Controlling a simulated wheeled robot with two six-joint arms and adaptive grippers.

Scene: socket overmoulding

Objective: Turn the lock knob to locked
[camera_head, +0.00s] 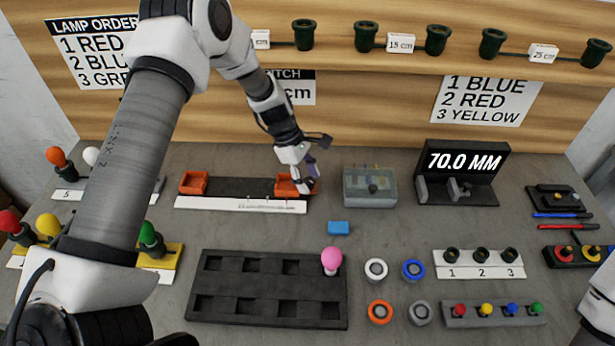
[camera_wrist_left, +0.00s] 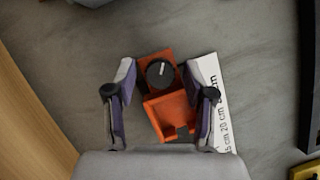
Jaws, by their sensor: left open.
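The lock knob (camera_wrist_left: 158,76) is a round black knob with a short white mark, on top of an orange block (camera_wrist_left: 170,112) in the left wrist view. The mark points roughly up in that picture. In the head view the orange block (camera_head: 287,188) sits at the right end of a black rail (camera_head: 245,187); the knob is hard to make out there. My left gripper (camera_wrist_left: 160,68) is open, with one finger on each side of the knob and block, apparently apart from the knob. It shows over the block in the head view (camera_head: 307,174). My right gripper is out of view.
A second orange block (camera_head: 193,184) is at the rail's left end, with a white scale strip (camera_head: 240,205) in front. A blue block (camera_head: 339,228) and a translucent box (camera_head: 370,188) are to the right. A black tray (camera_head: 240,288) lies nearer.

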